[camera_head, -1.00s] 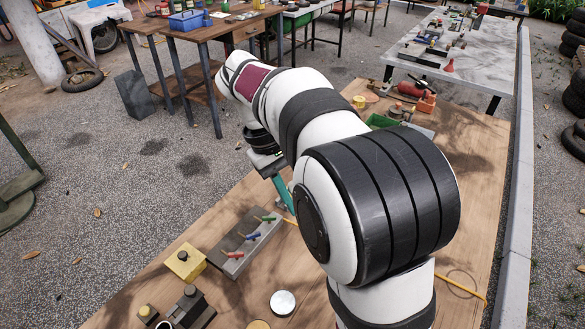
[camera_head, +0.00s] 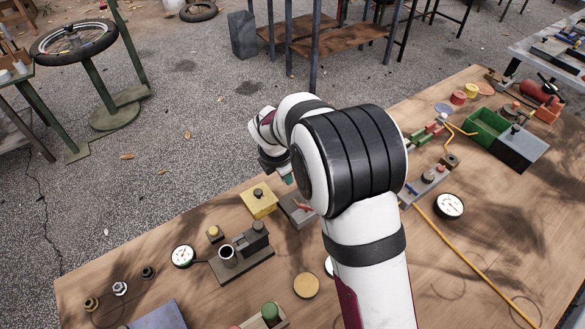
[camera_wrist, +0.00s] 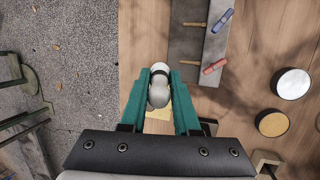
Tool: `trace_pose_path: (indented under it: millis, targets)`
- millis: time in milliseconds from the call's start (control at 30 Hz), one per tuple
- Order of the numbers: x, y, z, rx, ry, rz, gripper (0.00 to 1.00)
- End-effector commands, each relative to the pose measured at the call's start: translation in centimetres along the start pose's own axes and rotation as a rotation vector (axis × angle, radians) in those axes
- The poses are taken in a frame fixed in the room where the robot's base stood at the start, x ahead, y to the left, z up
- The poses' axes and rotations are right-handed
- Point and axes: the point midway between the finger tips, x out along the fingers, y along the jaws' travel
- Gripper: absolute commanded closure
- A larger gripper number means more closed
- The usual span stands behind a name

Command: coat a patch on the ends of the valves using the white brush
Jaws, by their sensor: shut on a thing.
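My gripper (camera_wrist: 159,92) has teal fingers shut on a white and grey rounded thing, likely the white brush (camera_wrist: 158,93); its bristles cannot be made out. In the head view my gripper (camera_head: 289,179) is mostly hidden behind my arm. The grey valve block (camera_wrist: 184,45) lies to the right of the fingers in the wrist view. It carries a blue valve (camera_wrist: 221,20) and a red valve (camera_wrist: 214,66), with brownish ends pointing left. The brush is left of these ends and apart from them. In the head view only the red valve (camera_head: 305,207) shows clearly.
A yellow block (camera_head: 258,201) stands beside the valve block and shows partly below the brush in the wrist view (camera_wrist: 158,125). A white disc (camera_wrist: 293,83) and a tan disc (camera_wrist: 272,124) lie to the right. A dark fixture (camera_head: 242,254) stands nearer the front.

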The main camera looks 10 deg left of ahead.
Motion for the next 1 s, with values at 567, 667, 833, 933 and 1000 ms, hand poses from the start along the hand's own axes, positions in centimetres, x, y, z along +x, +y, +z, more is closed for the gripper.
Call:
trace_pose_path:
  millis: [567,667,833,933,1000]
  targets:
    - [4.8,-1.4,-1.2,0.002,-0.001,-0.004,1.0]
    - [5.6,-1.5,-1.4,0.003,0.0,-0.003,1.0]
    - [6.7,-1.7,-0.7,0.007,-0.002,-0.002,1.0]
    - [6.9,-1.7,0.2,0.005,-0.001,-0.002,1.0]
    - [7.0,-1.7,0.8,0.007,-0.001,-0.002,1.0]
